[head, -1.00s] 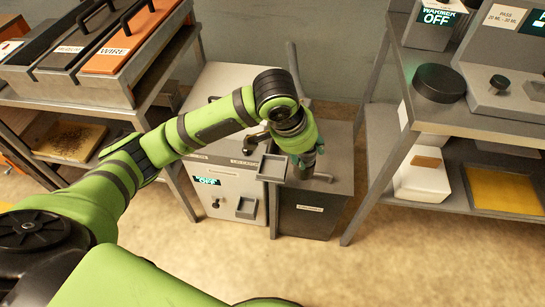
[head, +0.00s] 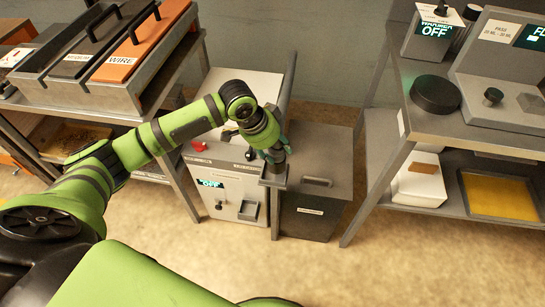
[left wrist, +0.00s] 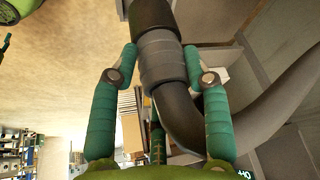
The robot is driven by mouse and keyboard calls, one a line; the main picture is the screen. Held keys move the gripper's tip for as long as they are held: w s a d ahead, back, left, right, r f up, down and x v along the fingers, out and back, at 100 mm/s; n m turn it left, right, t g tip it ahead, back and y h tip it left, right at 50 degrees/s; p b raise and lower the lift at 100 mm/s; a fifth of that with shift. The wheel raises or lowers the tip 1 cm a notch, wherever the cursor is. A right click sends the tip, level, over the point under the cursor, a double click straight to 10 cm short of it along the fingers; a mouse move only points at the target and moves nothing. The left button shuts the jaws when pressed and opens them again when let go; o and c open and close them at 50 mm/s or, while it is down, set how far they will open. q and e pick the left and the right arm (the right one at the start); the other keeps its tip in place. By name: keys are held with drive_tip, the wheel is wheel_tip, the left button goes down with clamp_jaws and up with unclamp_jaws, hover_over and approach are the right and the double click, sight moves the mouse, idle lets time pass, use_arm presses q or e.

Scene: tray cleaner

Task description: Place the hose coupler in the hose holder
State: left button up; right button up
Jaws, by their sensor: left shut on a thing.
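My left gripper (head: 276,155) is over the front of the cabinet and the dark bin. It is shut on the hose coupler, a grey ribbed sleeve (left wrist: 163,58) with a dark end, held between the two teal fingers in the left wrist view. A grey hose (head: 289,85) rises behind the gripper and bends away from the coupler in the left wrist view. The hose holder, a small grey square bracket (head: 267,181), is right below the gripper. The coupler overlaps it in the head view; I cannot tell whether it is inside.
A white cabinet (head: 226,186) with an OFF display stands left of a dark lidded bin (head: 308,212). A shelf with orange and black cases (head: 140,50) is on the left. A metal shelf (head: 450,125) with devices is on the right.

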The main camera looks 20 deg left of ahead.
sight(273, 158)
use_arm(q)
drive_tip(key=shift+a+f, duration=0.4)
drive_tip(key=shift+a, duration=0.05)
drive_tip(key=shift+f, duration=1.85)
drive_tip(key=o, duration=1.2)
drive_tip(key=shift+f, duration=0.15)
drive_tip(key=p+v, duration=0.1)
drive_tip(key=v, duration=1.1)
drive_tip(key=shift+w+d, duration=0.1)
